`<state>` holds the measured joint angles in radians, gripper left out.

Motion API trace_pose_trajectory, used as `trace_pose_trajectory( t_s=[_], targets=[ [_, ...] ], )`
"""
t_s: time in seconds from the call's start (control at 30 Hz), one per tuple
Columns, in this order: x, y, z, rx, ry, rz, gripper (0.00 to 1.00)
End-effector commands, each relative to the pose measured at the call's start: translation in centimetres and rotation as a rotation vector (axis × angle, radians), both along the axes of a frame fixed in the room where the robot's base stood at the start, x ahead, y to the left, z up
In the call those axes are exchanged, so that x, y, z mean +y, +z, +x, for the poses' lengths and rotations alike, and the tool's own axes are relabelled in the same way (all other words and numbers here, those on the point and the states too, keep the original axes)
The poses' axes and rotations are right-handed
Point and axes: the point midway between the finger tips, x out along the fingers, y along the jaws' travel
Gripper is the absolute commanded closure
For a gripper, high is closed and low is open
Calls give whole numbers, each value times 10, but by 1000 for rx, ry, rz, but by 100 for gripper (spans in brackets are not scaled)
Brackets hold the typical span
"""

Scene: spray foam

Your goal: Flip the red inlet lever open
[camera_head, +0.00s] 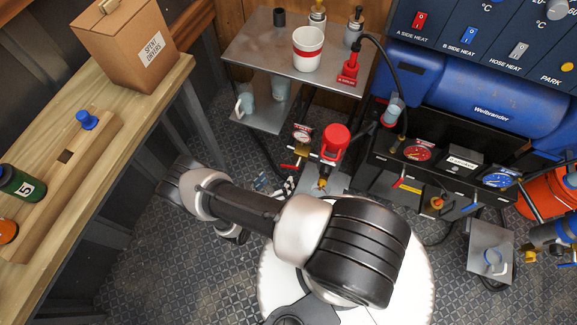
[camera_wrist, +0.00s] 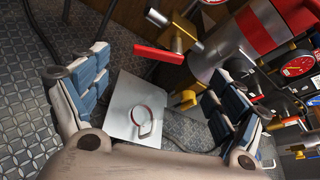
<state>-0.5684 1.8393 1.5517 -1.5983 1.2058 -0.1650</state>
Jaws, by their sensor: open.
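The red lever (camera_wrist: 158,54) sits on a brass valve (camera_wrist: 182,38) at the top of the wrist view, beside a silver cylinder with a red band (camera_wrist: 240,45). In the head view a small red handle (camera_head: 289,168) shows beside the pump with the red top (camera_head: 334,141). My gripper (camera_wrist: 158,78) is open and empty. Its blue-padded fingers stand wide apart, left and right in the wrist view, with the lever above the gap between them. The lever appears beyond the fingertips and apart from them. In the head view my arm hides much of the gripper.
Gauges (camera_wrist: 298,66) and brass fittings crowd the right. A metal cart (camera_head: 270,50), wooden bench (camera_head: 60,190) and black hose manifold (camera_head: 440,170) surround the patterned floor.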

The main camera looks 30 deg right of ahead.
Motion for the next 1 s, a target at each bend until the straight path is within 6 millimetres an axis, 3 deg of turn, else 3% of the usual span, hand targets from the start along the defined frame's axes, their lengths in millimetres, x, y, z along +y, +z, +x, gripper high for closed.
trace_pose_trajectory(
  t_s=[0.2, 0.4, 0.6, 0.9, 1.0],
  targets=[
    [-42, -20, 20, -1, -6, 0, 12],
    [-69, -31, 37, -2, -4, 1, 12],
    [-81, -36, 44, -2, -1, 1, 12],
    [-83, -36, 46, -1, 1, 0, 12],
    [-83, -36, 46, -1, 1, 0, 18]
  ],
)
